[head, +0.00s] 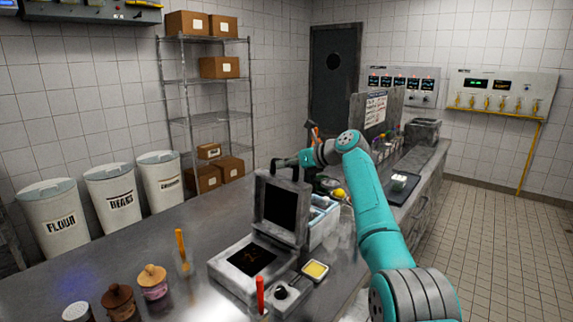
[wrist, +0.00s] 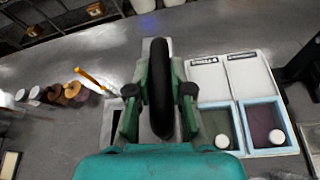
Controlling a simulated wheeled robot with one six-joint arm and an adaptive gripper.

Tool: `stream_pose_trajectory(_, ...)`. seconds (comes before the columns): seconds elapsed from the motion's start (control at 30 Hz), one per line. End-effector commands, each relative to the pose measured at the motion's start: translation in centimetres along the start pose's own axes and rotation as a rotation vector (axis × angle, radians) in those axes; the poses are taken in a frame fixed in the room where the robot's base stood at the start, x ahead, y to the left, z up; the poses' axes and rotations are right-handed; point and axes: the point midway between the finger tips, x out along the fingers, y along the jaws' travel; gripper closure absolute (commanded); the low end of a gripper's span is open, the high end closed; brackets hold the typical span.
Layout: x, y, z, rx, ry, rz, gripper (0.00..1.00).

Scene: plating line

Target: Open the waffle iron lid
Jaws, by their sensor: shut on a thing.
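The waffle iron (head: 238,285) stands on the steel counter, a grey box with a dark plate. Its lid (head: 262,180) stands raised, roughly upright, with its dark inner plate facing the front. My gripper (head: 283,163) is at the lid's top edge, shut on the black lid handle (wrist: 160,75). In the wrist view my gripper's two green fingers (wrist: 160,92) sit on either side of the handle. The grey lid shows behind and below it there, partly hidden by the gripper. The hinge is hard to make out.
Two blue-rimmed tubs (wrist: 266,150) with white lids stand right of the iron. A small tray of yellow batter (head: 315,270) and a red-handled tool (head: 260,293) are close in front. An orange-handled tool (head: 181,243) and jars (head: 153,282) stand to the left.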

Motion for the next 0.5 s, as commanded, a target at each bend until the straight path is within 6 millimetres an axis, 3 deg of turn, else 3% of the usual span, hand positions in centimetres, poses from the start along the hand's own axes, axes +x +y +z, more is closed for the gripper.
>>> stream_pose_trajectory(0.23, 0.05, 0.04, 0.00, -0.001, 0.000, 0.000, 1.00)
stream_pose_trajectory(0.27, 0.05, 0.04, 0.00, -0.001, 0.000, 0.000, 0.75)
stream_pose_trajectory(0.33, 0.05, 0.04, 0.00, -0.001, 0.000, 0.000, 0.57)
stream_pose_trajectory(0.5, 0.02, 0.03, 0.01, -0.001, 0.000, 0.000, 0.55)
